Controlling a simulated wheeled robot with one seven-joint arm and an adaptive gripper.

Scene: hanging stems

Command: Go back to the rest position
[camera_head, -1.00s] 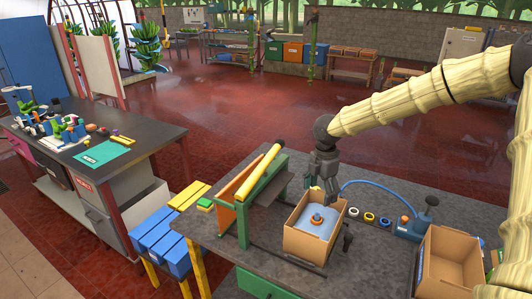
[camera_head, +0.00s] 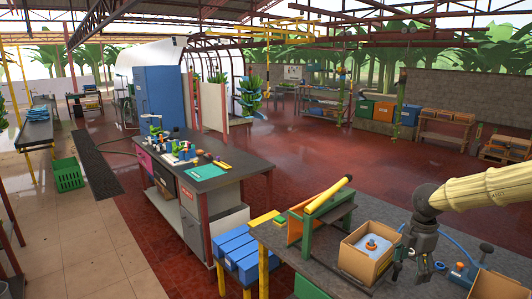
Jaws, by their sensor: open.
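My gripper (camera_head: 412,268) hangs at the lower right, at the end of my pale yellow-sleeved arm (camera_head: 478,190). Its fingers point down and are apart, with nothing seen between them. It shows just right of an open cardboard box (camera_head: 358,262) on the grey worktable (camera_head: 392,214). The box holds something blue with an orange-topped piece (camera_head: 371,243) on it. I cannot tell the exact height of the fingers above the table.
A green stand with a yellow bar (camera_head: 328,194) and an orange board is left of the box. A second cardboard box (camera_head: 496,285) is cut off at the lower right. Blue crates (camera_head: 238,250) adjoin the table. A dark workbench (camera_head: 215,178) stands left; red floor (camera_head: 300,150) is open behind.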

